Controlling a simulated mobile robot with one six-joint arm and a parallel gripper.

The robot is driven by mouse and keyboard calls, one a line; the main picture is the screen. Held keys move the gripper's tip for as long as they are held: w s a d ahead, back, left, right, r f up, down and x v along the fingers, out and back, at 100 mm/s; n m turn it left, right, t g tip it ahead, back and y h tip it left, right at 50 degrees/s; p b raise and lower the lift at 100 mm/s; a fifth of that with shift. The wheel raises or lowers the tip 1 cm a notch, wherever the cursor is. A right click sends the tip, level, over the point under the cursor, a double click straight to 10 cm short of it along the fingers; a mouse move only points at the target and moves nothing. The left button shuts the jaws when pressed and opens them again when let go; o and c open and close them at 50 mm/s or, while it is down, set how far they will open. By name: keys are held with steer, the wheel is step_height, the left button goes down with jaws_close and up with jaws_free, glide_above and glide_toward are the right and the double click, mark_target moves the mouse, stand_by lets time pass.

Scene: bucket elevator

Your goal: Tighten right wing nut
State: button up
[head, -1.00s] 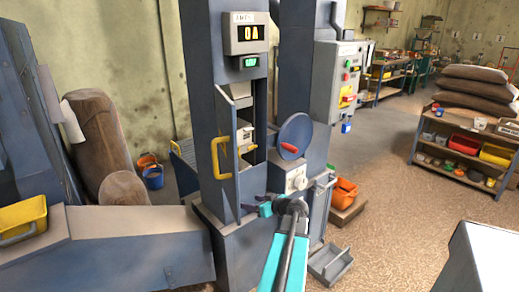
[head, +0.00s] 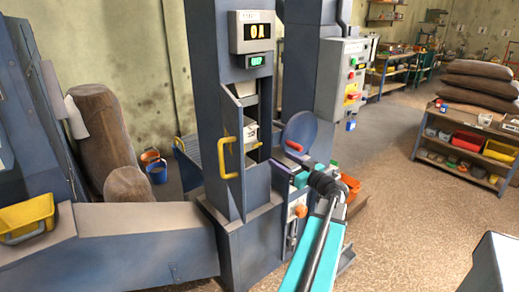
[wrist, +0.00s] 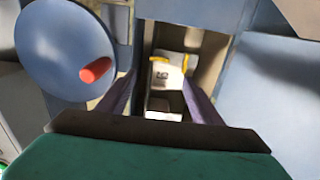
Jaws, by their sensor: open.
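My gripper (head: 282,168) is open and empty in front of the elevator column, to the right of its open hatch. In the wrist view my two dark fingers (wrist: 160,100) stand apart and point toward the hatch opening. Inside it, a pale bucket (wrist: 170,75) with yellow marks at its upper edges sits beyond the fingertips, apart from them. The bucket also shows in the head view (head: 251,133). I cannot make out the right wing nut for certain; the yellow marks are too small to identify.
A blue disc (wrist: 62,45) with a red handle (wrist: 96,70) is close on the left in the wrist view. The hatch door (head: 232,150) with a yellow handle (head: 226,158) stands open. A control box (head: 343,80) is at right.

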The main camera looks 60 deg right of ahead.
mark_target(257, 145)
steer(key=p+x, duration=0.3)
steer(key=x, duration=1)
steer(key=shift+w, duration=0.25)
